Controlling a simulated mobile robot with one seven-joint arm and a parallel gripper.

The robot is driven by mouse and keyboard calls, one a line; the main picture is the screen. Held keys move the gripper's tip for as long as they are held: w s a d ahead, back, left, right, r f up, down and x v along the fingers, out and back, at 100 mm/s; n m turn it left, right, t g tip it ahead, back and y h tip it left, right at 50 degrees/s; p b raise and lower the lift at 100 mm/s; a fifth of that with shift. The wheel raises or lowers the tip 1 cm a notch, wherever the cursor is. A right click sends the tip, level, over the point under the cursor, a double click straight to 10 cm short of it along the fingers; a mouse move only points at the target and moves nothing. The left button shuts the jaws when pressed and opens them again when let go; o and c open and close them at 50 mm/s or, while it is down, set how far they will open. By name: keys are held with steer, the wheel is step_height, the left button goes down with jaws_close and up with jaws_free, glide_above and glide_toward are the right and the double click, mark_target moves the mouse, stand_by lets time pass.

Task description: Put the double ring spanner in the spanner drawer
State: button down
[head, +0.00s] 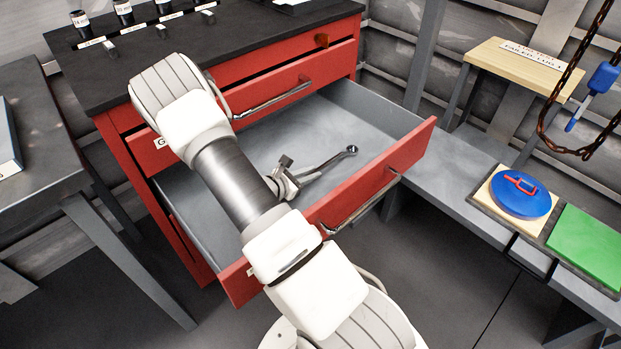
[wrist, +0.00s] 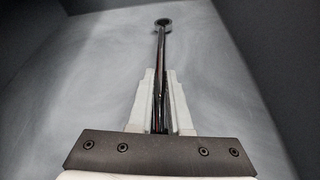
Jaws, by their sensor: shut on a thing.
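The double ring spanner (head: 330,164) is a slim dark metal bar with a ring end, inside the outline of the open red drawer (head: 402,165). My gripper (head: 303,179) is shut on it, with the free ring end pointing to the right and back. In the wrist view the spanner (wrist: 161,50) stands out between the two pale fingers of my gripper (wrist: 160,85), its ring at the top over the grey drawer floor. Its other end is hidden by my gripper. I cannot tell whether the spanner touches the drawer floor.
The drawer belongs to a red cabinet with a black top (head: 260,37). A shut drawer with a bar handle (head: 275,100) is above. The drawer's grey floor is otherwise bare where visible. At right, a bench carries a blue disc (head: 519,195) and a green plate (head: 587,245); a chain (head: 545,122) hangs there.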

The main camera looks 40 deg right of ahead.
steer(key=shift+f, duration=0.45)
steer(key=shift+r, duration=0.1)
steer(key=c, duration=0.8)
jaws_free()
steer(key=shift+c, duration=0.2)
